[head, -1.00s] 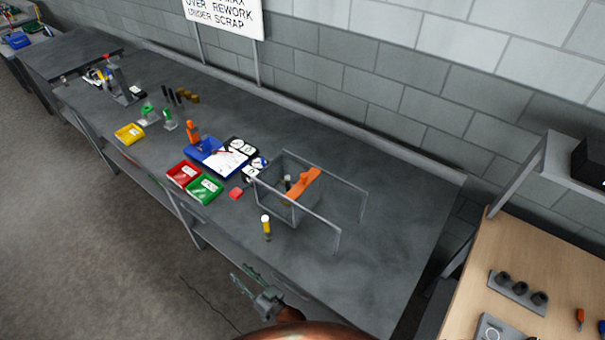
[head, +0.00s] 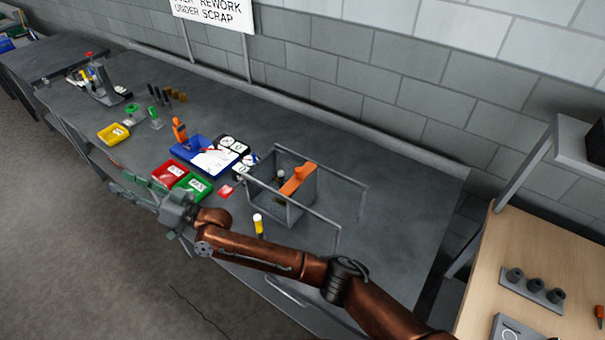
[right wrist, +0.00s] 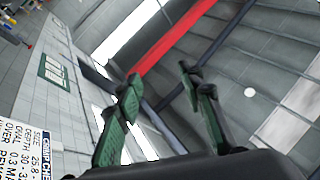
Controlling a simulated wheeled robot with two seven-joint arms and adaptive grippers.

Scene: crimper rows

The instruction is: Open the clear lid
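A see-through box with a grey frame (head: 289,222) stands on the dark bench. Two grey rails (head: 322,219) run from its top to the right and bend down at their ends. An orange part (head: 298,179) shows at the box. The clear lid is too transparent to make out, so I cannot tell its position. My right gripper (head: 122,184) is in front of the bench's front edge, left of the box and apart from it. In the right wrist view its green fingers (right wrist: 160,78) are spread, with nothing between them. My left gripper is not in view.
The bench right of the rails is clear.

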